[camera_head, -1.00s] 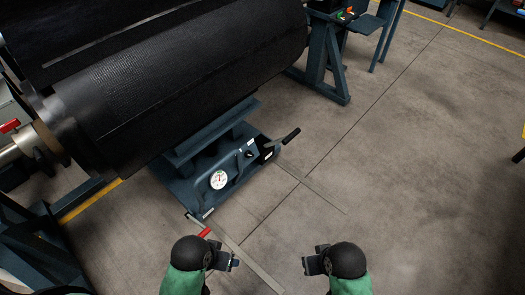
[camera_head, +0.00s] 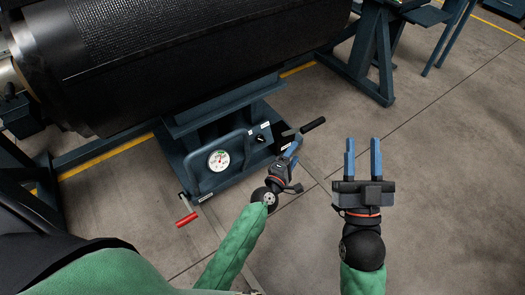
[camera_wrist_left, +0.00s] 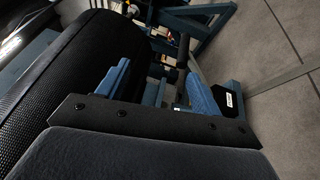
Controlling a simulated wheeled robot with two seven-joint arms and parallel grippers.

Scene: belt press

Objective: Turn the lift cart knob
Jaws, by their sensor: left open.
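The lift cart (camera_head: 199,179) is a dark blue steel unit on the floor under the black roll. Its front panel carries a round white gauge (camera_head: 218,160) and a small black knob (camera_head: 261,139) to the gauge's right. My left gripper (camera_head: 290,148) is open, its blue fingers just right of the knob and close to the cart's right end. Its fingers also show spread in the left wrist view (camera_wrist_left: 158,88), where the knob cannot be made out. My right gripper (camera_head: 362,147) is open and empty over the floor, fingers pointing away.
A black-handled lever (camera_head: 313,125) sticks out at the cart's right end, close to my left fingers. A red crank handle (camera_head: 186,219) juts from its front left. The large black roll (camera_head: 200,50) overhangs the cart. Floor to the right is clear.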

